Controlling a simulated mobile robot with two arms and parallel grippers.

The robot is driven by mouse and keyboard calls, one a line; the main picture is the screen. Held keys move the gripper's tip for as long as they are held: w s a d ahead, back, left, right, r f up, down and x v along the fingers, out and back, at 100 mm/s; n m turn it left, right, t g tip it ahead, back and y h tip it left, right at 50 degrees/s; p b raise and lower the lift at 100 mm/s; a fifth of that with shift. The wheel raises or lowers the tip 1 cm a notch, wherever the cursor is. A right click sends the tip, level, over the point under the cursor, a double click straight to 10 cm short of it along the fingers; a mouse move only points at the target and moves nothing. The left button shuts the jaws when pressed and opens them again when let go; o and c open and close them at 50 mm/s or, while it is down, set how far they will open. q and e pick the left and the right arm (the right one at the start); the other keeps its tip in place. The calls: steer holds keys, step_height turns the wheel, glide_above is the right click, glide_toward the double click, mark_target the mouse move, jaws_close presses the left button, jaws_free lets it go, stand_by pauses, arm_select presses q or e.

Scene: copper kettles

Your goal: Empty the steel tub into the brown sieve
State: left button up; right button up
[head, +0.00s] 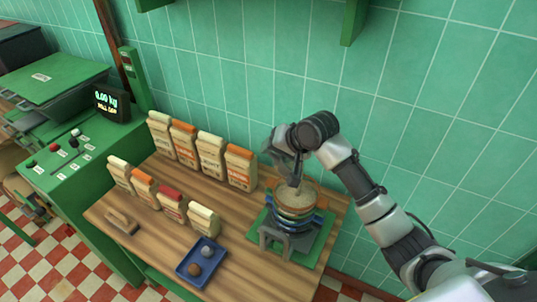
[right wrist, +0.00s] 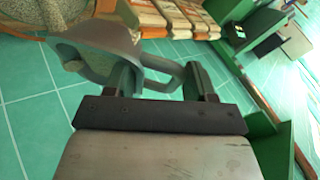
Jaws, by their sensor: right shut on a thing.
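My right gripper (head: 291,170) is above the sieve stack at the right of the table. In the right wrist view its fingers (right wrist: 160,78) are shut on the looped handle of the grey steel tub (right wrist: 95,42). The tub is tilted over the stack; in the head view it is a small grey shape partly hidden by the gripper. I cannot see whether anything is left inside it. The brown sieve (head: 312,187) is the round top one of the stack, with pale grainy stuff inside. Its edge also shows in the right wrist view (right wrist: 50,6). My left gripper is not in view.
Blue and other sieves sit below the brown one on a green base (head: 318,240) with a grey frame (head: 272,238). Several paper bags (head: 211,152) stand in two rows to the left. A blue tray (head: 190,268) and a brush (head: 122,222) lie in front. A tiled wall is behind.

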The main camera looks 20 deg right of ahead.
steer(key=shift+s+d+f+t+y, duration=0.1)
steer(key=shift+s+d+t+y, duration=0.15)
steer(key=shift+d+y, duration=0.4)
steer(key=t+y+b, duration=0.1)
steer(key=b, duration=0.3)
steer(key=shift+s+d+f+m, duration=0.1)
steer(key=shift+m, duration=0.2)
steer(key=y+b, duration=0.1)
steer(key=b, duration=0.1)
steer(key=d+t+y+b, duration=0.1)
steer(key=b, duration=0.2)
steer(key=shift+s+d+m, duration=0.1)
steer(key=shift+s+m, duration=0.15)
steer(key=shift+m, duration=0.05)
steer(key=d+t+y+b, duration=0.1)
steer(key=b, duration=0.1)
steer(key=s+d+f+m+t+y+b, duration=0.1)
steer(key=d+y+b, duration=0.1)
steer(key=b, duration=0.1)
steer(key=shift+s+d+f+b, duration=0.15)
steer(key=shift+s+f+b, duration=0.05)
steer(key=shift+b, duration=0.15)
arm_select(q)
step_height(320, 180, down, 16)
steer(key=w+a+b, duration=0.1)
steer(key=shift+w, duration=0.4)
arm_select(e)
steer(key=shift+s+d+r+m+t+y, duration=0.1)
steer(key=shift+s+d+m+t+y, duration=0.05)
steer(key=shift+d+m+t+y, duration=0.25)
